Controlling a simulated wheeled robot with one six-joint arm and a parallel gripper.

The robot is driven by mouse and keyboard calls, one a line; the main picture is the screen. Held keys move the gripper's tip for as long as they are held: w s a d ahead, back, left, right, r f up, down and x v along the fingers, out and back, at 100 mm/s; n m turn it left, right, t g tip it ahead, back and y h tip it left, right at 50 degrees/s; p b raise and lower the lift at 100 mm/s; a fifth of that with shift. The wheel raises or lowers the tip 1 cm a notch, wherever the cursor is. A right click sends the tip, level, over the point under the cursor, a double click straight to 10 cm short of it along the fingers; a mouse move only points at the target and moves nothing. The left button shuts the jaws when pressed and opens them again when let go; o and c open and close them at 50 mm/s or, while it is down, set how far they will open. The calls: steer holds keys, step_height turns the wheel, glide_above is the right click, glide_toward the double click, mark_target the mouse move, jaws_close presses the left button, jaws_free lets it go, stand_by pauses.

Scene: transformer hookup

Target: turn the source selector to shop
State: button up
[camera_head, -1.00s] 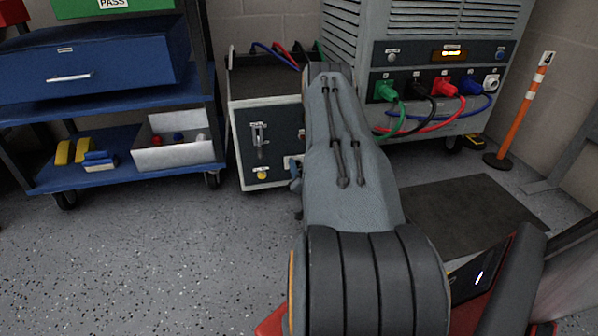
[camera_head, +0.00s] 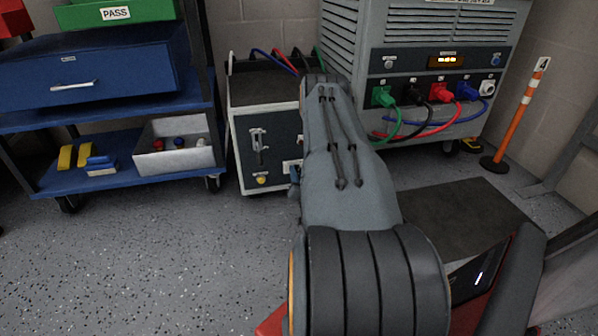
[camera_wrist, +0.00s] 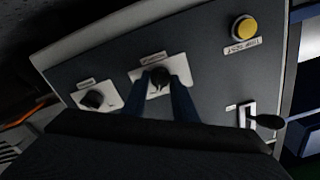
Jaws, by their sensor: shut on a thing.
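A dark rotary knob (camera_wrist: 159,80) sits on a white plate in the middle of the dark panel (camera_wrist: 205,65), in the wrist view. My gripper (camera_wrist: 168,86) has its two blue fingers on either side of this knob and is shut on it. The plate's lettering is too blurred to read, so I cannot tell which position the knob points to. A second dark knob (camera_wrist: 93,100) on its own plate is to the left. In the head view my arm hides the knobs; the cabinet front (camera_head: 275,150) shows beside it.
The panel also carries a yellow button (camera_wrist: 243,28) and a lever switch (camera_wrist: 257,119). A large unit (camera_head: 450,55) with green, black, red and blue cables stands right of the cabinet. A blue cart (camera_head: 110,110) is left. An orange post (camera_head: 520,115) stands far right.

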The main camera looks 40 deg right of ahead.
steer(key=shift+a+f+n+p, duration=0.1)
steer(key=shift+a+n+p, duration=0.05)
steer(key=shift+n+p, duration=5.65)
steer(key=shift+n+b, duration=1)
steer(key=shift+n, duration=0.1)
steer(key=o, duration=1)
steer(key=shift+o, duration=0.2)
steer(key=p+v, duration=0.3)
steer(key=v, duration=0.4)
steer(key=shift+s, duration=0.35)
steer(key=shift+a, duration=0.1)
